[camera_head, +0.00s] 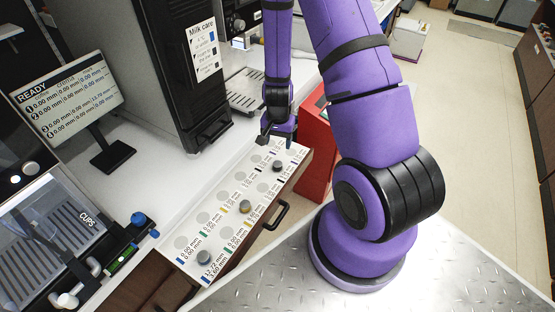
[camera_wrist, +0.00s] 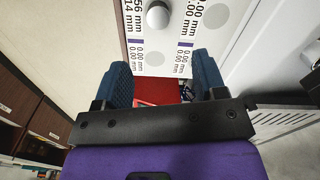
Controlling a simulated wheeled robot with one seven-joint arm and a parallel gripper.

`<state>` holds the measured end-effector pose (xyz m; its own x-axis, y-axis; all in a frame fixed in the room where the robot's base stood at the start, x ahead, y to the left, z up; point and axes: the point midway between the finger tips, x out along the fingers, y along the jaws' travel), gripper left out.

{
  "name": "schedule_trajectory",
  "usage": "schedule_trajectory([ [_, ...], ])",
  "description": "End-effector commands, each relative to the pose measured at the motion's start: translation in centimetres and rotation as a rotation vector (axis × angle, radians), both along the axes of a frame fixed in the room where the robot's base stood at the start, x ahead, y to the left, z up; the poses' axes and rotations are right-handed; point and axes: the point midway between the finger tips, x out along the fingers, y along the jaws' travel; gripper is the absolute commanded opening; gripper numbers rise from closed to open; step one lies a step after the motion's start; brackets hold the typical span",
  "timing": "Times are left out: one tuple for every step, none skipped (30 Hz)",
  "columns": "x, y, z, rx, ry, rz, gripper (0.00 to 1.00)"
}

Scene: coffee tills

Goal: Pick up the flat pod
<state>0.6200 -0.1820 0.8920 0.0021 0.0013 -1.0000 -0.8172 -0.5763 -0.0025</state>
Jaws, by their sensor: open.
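Several grey round pods stand on a white drawer panel (camera_head: 224,217) printed with circles and mm labels: one at the far end (camera_head: 278,166), one in the middle (camera_head: 245,207) and one at the near end (camera_head: 204,257). I cannot tell from their shapes which is the flat pod. My gripper (camera_head: 277,139) is over the far end of the panel, just beyond the far pod. In the wrist view my gripper (camera_wrist: 163,80) is open with nothing between its blue fingers. One grey pod (camera_wrist: 157,15) shows past the fingertips, apart from them.
A black machine with a "Milk care" sheet (camera_head: 203,47) stands left of my gripper. A red box (camera_head: 317,160) is right of the drawer. The drawer's black handle (camera_head: 277,217) sticks out at right. A display screen (camera_head: 68,101) stands on the white counter at left.

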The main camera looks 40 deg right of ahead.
Motion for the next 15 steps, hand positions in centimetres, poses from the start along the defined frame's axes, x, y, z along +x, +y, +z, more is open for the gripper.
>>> schedule_trajectory([
  [-0.1,0.0,-0.4,0.000,0.004,-0.004,0.65],
  [-0.1,-0.1,-0.6,-0.001,0.004,-0.005,0.65],
  [-0.1,-0.1,-0.9,-0.001,0.005,-0.006,0.65],
  [-0.1,-0.1,-1.2,-0.001,0.005,-0.006,0.65],
  [-0.1,-0.1,-1.5,-0.001,0.005,-0.006,0.65],
  [-0.2,-0.1,-2.0,0.000,0.006,-0.007,0.65],
  [-0.2,-0.1,-2.5,0.000,0.007,-0.007,0.65],
  [-0.2,-0.1,-2.9,0.000,0.006,-0.007,0.65],
  [-0.2,0.0,-3.4,0.001,0.007,-0.006,0.65],
  [-0.2,0.0,-3.8,0.000,0.006,-0.006,0.65],
  [-0.2,-0.1,-4.1,0.000,0.006,-0.006,0.65],
  [-0.2,-0.1,-4.6,0.000,0.006,-0.006,0.65],
  [-0.2,-0.1,-4.9,0.000,0.006,-0.006,0.65],
  [-0.1,-0.1,-5.1,-0.001,0.004,-0.005,0.65],
  [-0.1,-0.1,-5.4,-0.001,0.004,-0.005,0.65],
])
